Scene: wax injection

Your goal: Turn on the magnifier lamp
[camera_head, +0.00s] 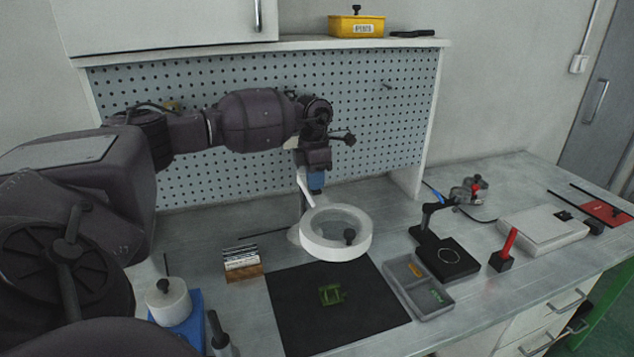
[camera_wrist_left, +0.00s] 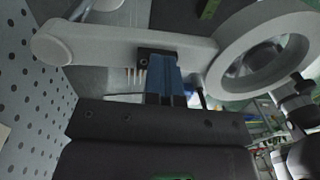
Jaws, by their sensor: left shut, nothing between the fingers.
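The magnifier lamp (camera_head: 364,243) has a white ring head over the bench and a white arm rising behind it. In the left wrist view, its ring (camera_wrist_left: 226,75) is at the upper right and its pale arm (camera_wrist_left: 100,45) runs across the top. My left gripper (camera_head: 316,187) is shut and empty, its blue fingers pointing down beside the lamp arm, above and behind the ring. In the left wrist view, the fingers (camera_wrist_left: 163,62) overlap the lamp arm; I cannot tell whether they touch it. No glow shows on the lamp. My right gripper is not in view.
A black mat (camera_head: 300,320) with a green part (camera_head: 333,294) lies below the lamp. A grey tray (camera_head: 440,307), a black stand (camera_head: 450,262) and a red-handled tool (camera_head: 510,243) are to the right. The pegboard (camera_head: 390,130) stands close behind my left arm.

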